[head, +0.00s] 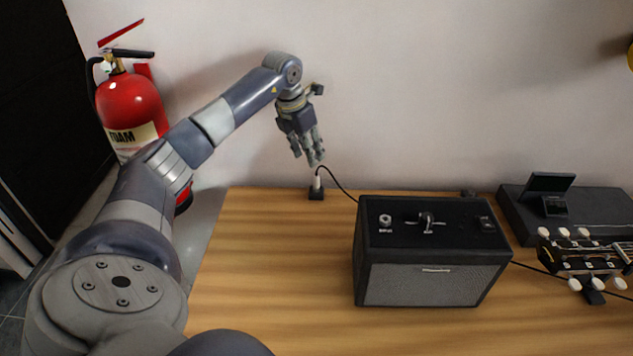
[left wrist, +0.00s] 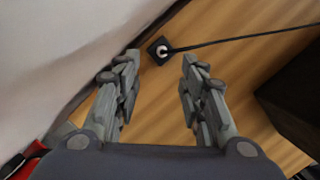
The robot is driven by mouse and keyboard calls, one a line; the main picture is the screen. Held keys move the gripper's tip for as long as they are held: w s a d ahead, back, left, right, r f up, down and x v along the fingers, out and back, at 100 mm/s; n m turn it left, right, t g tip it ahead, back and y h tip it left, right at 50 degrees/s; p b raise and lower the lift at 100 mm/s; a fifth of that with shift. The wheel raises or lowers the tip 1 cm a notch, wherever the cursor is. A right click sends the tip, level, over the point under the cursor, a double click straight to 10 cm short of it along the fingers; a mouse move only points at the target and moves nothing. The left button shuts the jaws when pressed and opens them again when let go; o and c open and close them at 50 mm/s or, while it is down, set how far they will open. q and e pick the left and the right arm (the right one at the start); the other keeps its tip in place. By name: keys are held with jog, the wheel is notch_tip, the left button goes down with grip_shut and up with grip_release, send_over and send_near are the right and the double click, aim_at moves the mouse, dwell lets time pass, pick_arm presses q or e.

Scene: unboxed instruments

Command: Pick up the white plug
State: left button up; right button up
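The white plug (head: 317,182) stands upright on a small black base (head: 316,194) at the back left of the wooden table, with a black cable leaving its top. In the left wrist view the plug (left wrist: 162,49) shows just beyond the fingertips, between the two fingers' lines. My left gripper (head: 314,160) points down just above the plug, apart from it. In the left wrist view its fingers (left wrist: 160,60) are spread wide with nothing between them. My right gripper is in neither view.
A black amplifier (head: 432,285) stands on the table (head: 265,290) right of the plug, joined to its cable. A guitar headstock (head: 572,255) and a black case (head: 510,212) lie at the right. A red fire extinguisher (head: 130,105) is at the left, beyond the table's edge.

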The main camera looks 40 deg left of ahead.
aim_at(316, 178)
pick_arm(q)
jog(key=x, duration=0.6)
jog(key=shift+f, duration=0.1)
jog(key=shift+d+p+x, duration=0.2)
jog(key=shift+p+x, duration=0.45)
jog(key=shift+x, duration=2.1)
jog(key=shift+s, duration=0.25)
grip_shut()
